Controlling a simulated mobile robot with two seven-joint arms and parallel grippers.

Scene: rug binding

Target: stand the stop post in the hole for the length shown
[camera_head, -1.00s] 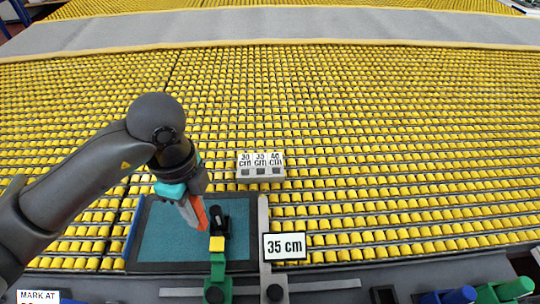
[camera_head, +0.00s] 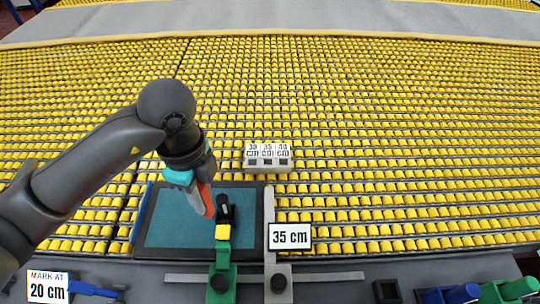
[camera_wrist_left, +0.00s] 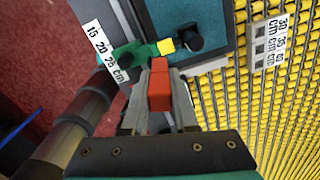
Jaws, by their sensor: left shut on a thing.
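My left gripper (camera_head: 204,197) is shut on an orange-red post (camera_head: 207,200), which I take to be the stop post. In the left wrist view the post (camera_wrist_left: 159,84) sits between the two grey fingers. It is held above the near part of the teal mat, close to the black and yellow end of a green device. A pale block (camera_head: 268,157) marked 30, 35 and 40 cm has three dark square holes, beyond and right of the gripper; it also shows in the left wrist view (camera_wrist_left: 268,45). A sign (camera_head: 290,236) reads 35 cm. My right gripper is out of view.
The teal mat (camera_head: 170,224) lies in a dark frame. The green device (camera_head: 222,262) stands at its near edge, beside a grey upright bar (camera_head: 269,230). A sign (camera_head: 48,287) reads MARK AT 20 cm. Yellow rollers (camera_head: 400,130) fill the surface beyond. Blue and green handles lie at the near right.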

